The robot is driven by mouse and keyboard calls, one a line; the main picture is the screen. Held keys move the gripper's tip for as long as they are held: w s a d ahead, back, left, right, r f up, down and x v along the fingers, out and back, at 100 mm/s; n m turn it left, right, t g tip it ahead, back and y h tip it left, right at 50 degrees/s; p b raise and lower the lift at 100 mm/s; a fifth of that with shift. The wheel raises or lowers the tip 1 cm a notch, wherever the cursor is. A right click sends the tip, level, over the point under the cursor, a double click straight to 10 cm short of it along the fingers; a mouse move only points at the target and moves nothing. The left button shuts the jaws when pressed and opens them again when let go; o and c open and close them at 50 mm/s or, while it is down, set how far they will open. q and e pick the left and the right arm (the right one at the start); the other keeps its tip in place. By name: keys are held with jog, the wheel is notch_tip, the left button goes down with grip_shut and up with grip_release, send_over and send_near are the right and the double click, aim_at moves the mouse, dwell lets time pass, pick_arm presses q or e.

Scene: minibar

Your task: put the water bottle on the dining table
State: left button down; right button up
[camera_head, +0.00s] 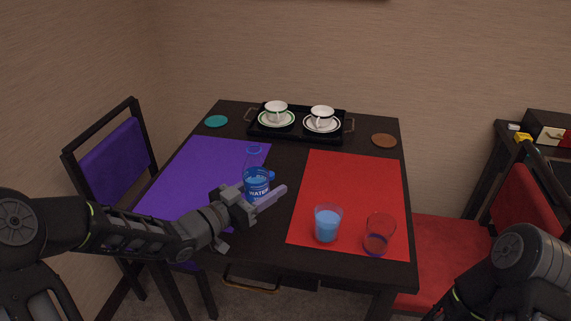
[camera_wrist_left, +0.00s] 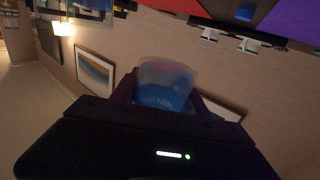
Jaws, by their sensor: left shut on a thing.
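The water bottle (camera_head: 257,182), blue with a white "WATER" label, is in the left gripper over the dining table's near half, by the purple mat's right edge. My left gripper (camera_head: 262,200) is shut on it. In the left wrist view the bottle (camera_wrist_left: 165,86) shows as a translucent blue shape between dark fingers, partly hidden. Whether its base touches the table cannot be told. The dark dining table (camera_head: 285,158) carries a purple mat (camera_head: 200,175) and a red mat (camera_head: 352,190). My right arm shows at the lower right, its gripper out of view.
A glass of blue liquid (camera_head: 327,224) and an empty-looking glass (camera_head: 379,236) stand near the front right. Another clear glass (camera_head: 254,153) is behind the bottle. A black tray (camera_head: 299,131) holds two cups. Chairs flank the table. Bare tabletop lies between the mats.

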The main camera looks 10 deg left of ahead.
aim_at(285, 235)
pick_arm(q)
jog(key=shift+f, duration=2.9)
jog(key=shift+f+b, duration=0.4)
jog(key=shift+f, duration=1.7)
jog(key=shift+f, duration=0.1)
jog(key=c, duration=0.6)
grip_release()
jog(key=shift+o, duration=0.2)
